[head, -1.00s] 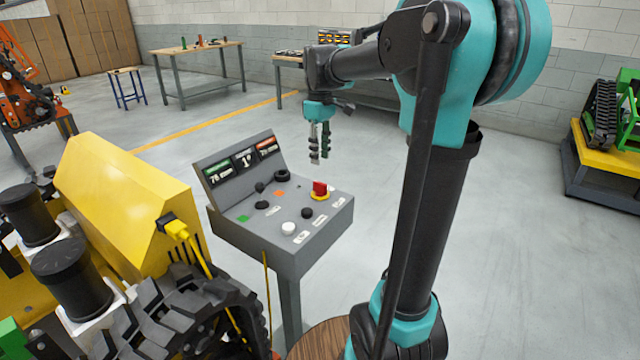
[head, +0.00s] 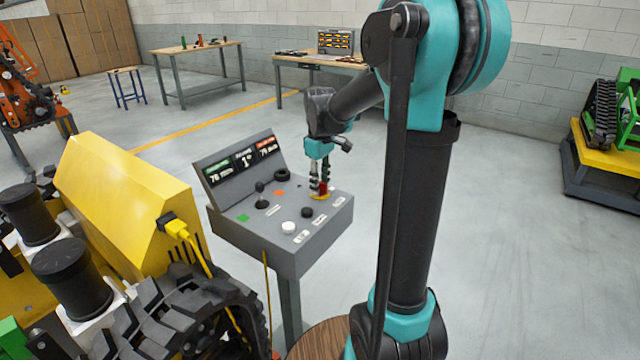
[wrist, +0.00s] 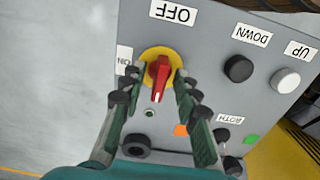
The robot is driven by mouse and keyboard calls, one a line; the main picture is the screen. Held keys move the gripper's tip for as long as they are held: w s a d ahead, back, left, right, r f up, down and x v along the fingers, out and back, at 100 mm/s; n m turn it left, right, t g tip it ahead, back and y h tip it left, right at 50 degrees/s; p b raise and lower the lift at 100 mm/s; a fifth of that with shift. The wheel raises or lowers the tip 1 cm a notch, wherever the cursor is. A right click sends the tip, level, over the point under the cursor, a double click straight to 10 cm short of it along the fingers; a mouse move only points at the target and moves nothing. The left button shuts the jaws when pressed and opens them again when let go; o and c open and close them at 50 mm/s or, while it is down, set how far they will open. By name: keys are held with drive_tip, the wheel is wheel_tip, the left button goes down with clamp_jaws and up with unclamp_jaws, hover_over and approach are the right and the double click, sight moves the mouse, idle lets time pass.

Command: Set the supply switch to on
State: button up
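The supply switch is a red rotary handle (wrist: 159,80) on a round yellow plate (wrist: 151,52), set on the grey control panel. In the wrist view its long side runs roughly in line with the OFF label (wrist: 172,12). The ON label (wrist: 124,60) is to its left, partly behind a finger. My gripper (wrist: 159,74) is down over the handle with one finger on each side. The fingers look apart from the handle, with small gaps, though contact is hard to judge. In the head view my gripper (head: 319,190) partly hides the red handle (head: 323,187).
The console (head: 262,236) also carries a black joystick (head: 261,196), a white button (head: 288,227), a black button (head: 307,212) and a black knob (head: 282,175). A yellow tracked machine (head: 125,200) stands close at left.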

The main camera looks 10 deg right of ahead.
clamp_jaws()
drive_tip(key=shift+m, duration=0.3)
drive_tip(key=m, duration=0.3)
drive_tip(key=shift+m, duration=0.3)
drive_tip(key=m, duration=0.4)
drive_tip(key=shift+m, duration=0.3)
drive_tip(key=m, duration=0.4)
drive_tip(key=shift+m, duration=2.5)
